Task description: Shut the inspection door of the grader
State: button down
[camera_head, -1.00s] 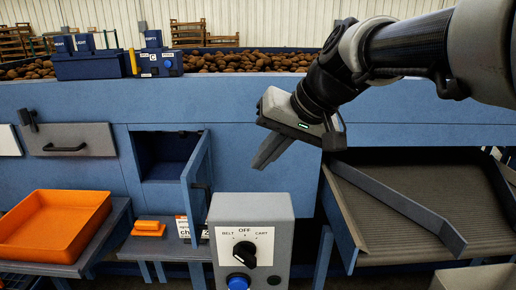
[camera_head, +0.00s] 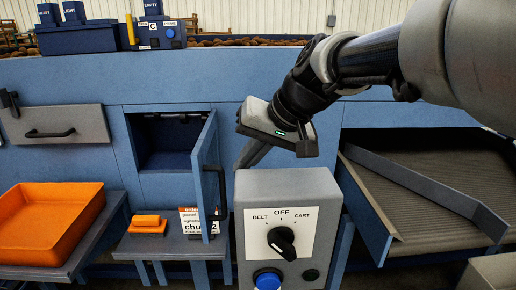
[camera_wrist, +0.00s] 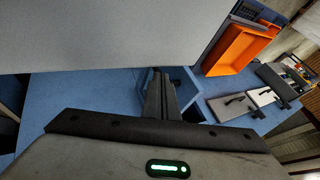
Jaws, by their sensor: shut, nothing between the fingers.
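The inspection door (camera_head: 207,174) is a blue panel with a dark handle, hinged at the right side of a square opening (camera_head: 165,146) in the grader's blue front. It stands open, swung outward, in the head view. My gripper (camera_head: 243,166) is shut and empty, pointing down and left, just right of the door and behind the grey control box. In the wrist view the closed fingers (camera_wrist: 161,95) reach towards the blue front. Whether the fingers touch the door cannot be told.
A grey control box (camera_head: 247,208) with a dial and blue button stands in front, right of the door. An orange tray (camera_head: 22,264) is at left. A shelf below the opening holds an orange block (camera_head: 148,223) and a printed card (camera_head: 190,221). A chute (camera_head: 440,175) is at right.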

aim_at(203, 189)
jog(key=shift+w+a+f, duration=0.4)
jog(key=shift+a+f, duration=0.55)
jog(key=shift+a, duration=0.3)
jog(key=shift+w+a+f, duration=0.45)
jog(key=shift+a+f, duration=0.5)
jog(key=shift+a, duration=0.3)
jog(key=shift+w+a+f, duration=0.4)
jog(key=shift+a+f, duration=0.55)
jog(key=shift+a, duration=0.3)
jog(key=shift+a, duration=0.15)
